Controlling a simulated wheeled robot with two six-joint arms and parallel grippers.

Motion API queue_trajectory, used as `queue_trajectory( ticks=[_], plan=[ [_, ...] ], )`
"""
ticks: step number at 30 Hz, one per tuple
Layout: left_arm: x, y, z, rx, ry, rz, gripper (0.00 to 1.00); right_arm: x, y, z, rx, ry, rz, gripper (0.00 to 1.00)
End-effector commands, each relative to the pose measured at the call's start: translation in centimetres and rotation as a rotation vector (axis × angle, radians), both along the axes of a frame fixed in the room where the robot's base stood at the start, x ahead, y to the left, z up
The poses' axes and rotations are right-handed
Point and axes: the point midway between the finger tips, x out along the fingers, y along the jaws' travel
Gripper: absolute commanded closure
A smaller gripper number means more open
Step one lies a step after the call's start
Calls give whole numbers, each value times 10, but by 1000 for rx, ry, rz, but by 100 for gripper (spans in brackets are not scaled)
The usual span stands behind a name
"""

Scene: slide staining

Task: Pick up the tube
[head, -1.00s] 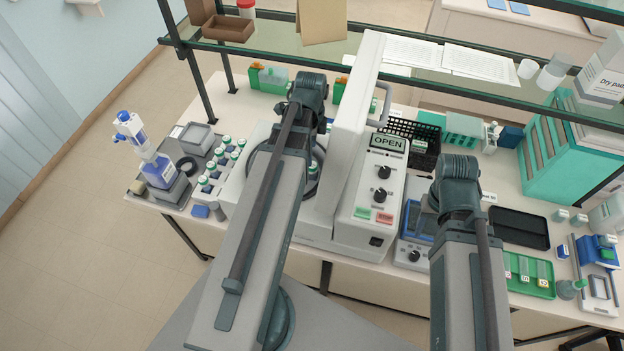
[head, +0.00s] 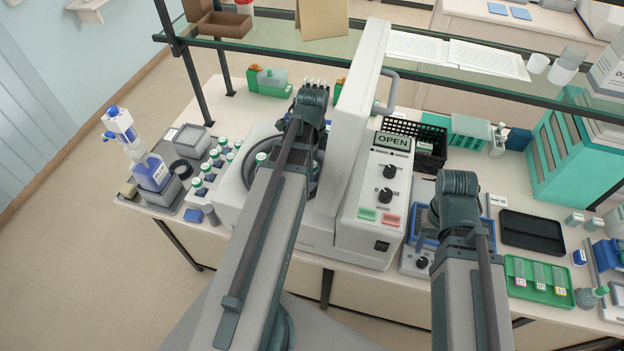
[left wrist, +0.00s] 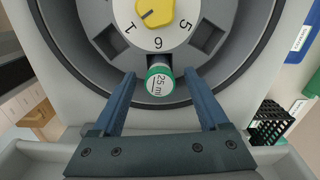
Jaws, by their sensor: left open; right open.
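In the left wrist view, a tube with a green-rimmed white cap marked "25 ml" (left wrist: 159,80) sits in a slot of the grey centrifuge rotor (left wrist: 188,18), just below the number 6 or 9. My left gripper (left wrist: 160,74) is open, with one blue-grey finger on each side of the cap and a gap on both sides. In the head view, my left arm covers much of the open centrifuge (head: 318,230), and the left fingers are hidden. Another green-and-white cap (head: 262,158) shows at the bowl. My right gripper is largely hidden behind its arm, by a blue-framed device (head: 415,262).
The raised lid (head: 352,100) stands close to the right of my left arm. Several capped tubes (head: 208,178) stand at the left beside a pipette stand (head: 150,172). A black tray (head: 532,232) and green slide tray (head: 540,290) lie at the right. A glass shelf crosses above the bench.

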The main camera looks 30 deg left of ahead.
Motion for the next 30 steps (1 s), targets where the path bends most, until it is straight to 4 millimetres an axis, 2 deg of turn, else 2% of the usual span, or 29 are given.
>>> queue_trajectory(
  ticks=[6, 7, 19, 30],
  plan=[
    [0, 0, 0, 0, 0, 0, 23, 0, 0, 0, 0, 0, 1, 50],
    [0, 0, 0, 0, 0, 0, 26, 0, 0, 0, 0, 0, 1, 50],
    [0, 0, 0, 0, 0, 0, 98, 0, 0, 0, 0, 0, 1, 50],
    [0, 0, 1, 0, 0, 0, 100, 0, 0, 2, 0, 0, 0, 50]
  ],
)
